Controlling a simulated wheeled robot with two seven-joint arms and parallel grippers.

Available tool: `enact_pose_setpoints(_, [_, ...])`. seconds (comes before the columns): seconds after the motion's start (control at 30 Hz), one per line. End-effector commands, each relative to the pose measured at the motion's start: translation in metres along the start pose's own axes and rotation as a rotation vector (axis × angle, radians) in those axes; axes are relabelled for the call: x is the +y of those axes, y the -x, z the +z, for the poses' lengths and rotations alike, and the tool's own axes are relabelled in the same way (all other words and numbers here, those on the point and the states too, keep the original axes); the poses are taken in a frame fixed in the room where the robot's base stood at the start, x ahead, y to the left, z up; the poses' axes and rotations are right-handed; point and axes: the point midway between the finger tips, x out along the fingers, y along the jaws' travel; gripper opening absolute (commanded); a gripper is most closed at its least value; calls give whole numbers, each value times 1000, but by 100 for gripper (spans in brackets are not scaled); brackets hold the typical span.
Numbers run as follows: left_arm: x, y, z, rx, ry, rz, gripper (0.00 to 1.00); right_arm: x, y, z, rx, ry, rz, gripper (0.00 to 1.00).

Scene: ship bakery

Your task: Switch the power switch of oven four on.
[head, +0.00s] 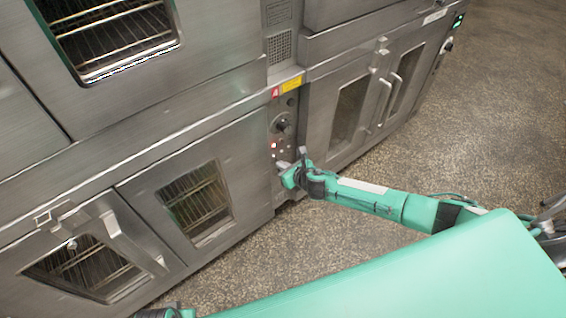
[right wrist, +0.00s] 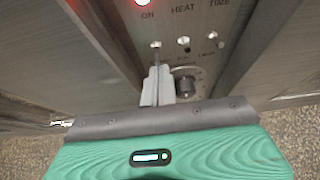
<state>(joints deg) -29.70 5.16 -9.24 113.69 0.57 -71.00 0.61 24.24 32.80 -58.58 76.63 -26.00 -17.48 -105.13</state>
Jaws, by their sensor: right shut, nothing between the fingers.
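The oven control panel (head: 284,125) is a narrow steel strip between the lower oven doors. In the right wrist view it carries a lit red lamp (right wrist: 143,2) above the word ON, with a small toggle switch (right wrist: 156,45) below that word. I cannot tell which way its lever points. My right gripper (head: 283,166) is at the lower part of this panel. In the right wrist view its fingers (right wrist: 156,72) are shut and empty, with their tips just below the toggle under ON; contact is unclear. My left gripper is not in view.
Other small switches sit under HEAT (right wrist: 183,41) and TIME (right wrist: 213,36). A black knob (right wrist: 187,82) is close to the right of my fingers. Oven doors with protruding handles (head: 392,95) flank the panel. The speckled floor (head: 480,150) is clear.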

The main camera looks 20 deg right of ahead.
Motion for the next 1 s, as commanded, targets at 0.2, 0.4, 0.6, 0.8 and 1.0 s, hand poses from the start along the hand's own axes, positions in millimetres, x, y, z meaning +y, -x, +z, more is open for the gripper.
enact_pose_setpoints(0.2, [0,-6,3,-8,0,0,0,0,0,-1,8,0,0,0])
enact_pose_setpoints(0.4, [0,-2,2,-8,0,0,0,0,2,3,7,0,0,0])
enact_pose_setpoints(0.6, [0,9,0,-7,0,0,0,0,6,12,7,-1,0,0])
enact_pose_setpoints(0.8, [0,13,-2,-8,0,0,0,0,8,15,7,0,0,0])
enact_pose_setpoints(1.0, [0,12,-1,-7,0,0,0,0,8,14,6,0,0,0])
